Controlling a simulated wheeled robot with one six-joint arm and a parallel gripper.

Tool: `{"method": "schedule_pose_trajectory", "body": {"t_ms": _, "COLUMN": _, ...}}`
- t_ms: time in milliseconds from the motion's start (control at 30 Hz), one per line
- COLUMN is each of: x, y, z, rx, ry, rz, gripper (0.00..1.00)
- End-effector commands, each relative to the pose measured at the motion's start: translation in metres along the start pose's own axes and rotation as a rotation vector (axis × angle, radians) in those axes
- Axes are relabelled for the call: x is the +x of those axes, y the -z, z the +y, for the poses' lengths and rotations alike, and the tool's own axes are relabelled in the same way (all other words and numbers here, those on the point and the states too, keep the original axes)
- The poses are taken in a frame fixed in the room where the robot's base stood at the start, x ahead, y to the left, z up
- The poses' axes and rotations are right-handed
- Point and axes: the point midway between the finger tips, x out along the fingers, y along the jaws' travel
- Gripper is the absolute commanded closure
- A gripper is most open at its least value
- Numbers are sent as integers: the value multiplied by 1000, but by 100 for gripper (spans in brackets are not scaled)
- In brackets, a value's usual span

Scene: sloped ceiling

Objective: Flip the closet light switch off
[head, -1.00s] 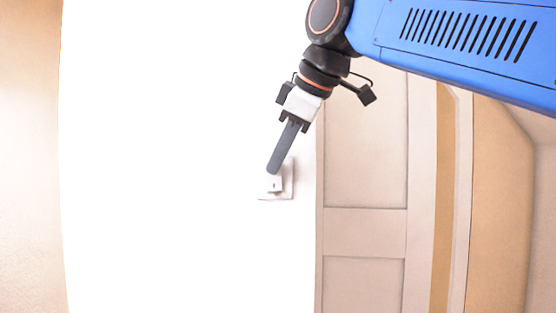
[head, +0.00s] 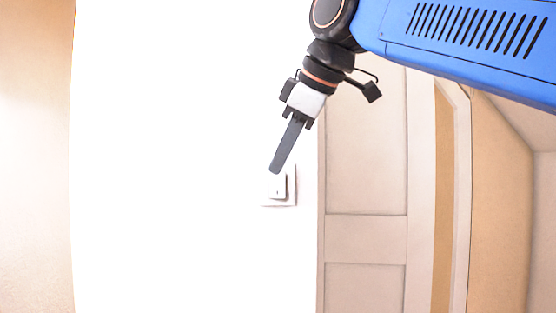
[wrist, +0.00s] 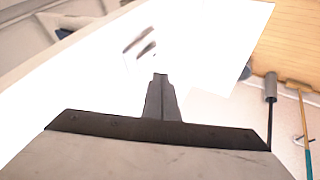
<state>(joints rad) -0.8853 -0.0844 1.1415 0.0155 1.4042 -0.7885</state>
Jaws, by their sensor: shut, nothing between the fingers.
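The light switch (head: 279,187) is a small white rocker in a white square plate on the bright white wall, left of the panelled door. My gripper (head: 274,172) is shut and empty, its dark fingers pointing down and left. In the head view its tips overlap the upper edge of the switch; whether they touch cannot be told. In the wrist view, the shut fingertips (wrist: 160,76) point toward the overexposed white wall. Dark streaks show just above them there, and the switch itself is washed out.
A pale panelled door (head: 365,238) with its frame stands just right of the switch. A tan wall (head: 500,210) lies farther right under a sloped ceiling. In the wrist view, a grey rod (wrist: 271,90) is at the right. The white wall left of the switch is bare.

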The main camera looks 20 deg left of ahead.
Motion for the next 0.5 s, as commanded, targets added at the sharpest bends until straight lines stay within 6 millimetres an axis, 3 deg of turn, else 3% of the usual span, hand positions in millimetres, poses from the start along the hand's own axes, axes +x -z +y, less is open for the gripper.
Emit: {"method": "schedule_pose_trajectory", "body": {"t_ms": 500, "x": -78, "y": 2, "z": 16, "rx": 2, "ry": -2, "rz": -1, "gripper": 100}}
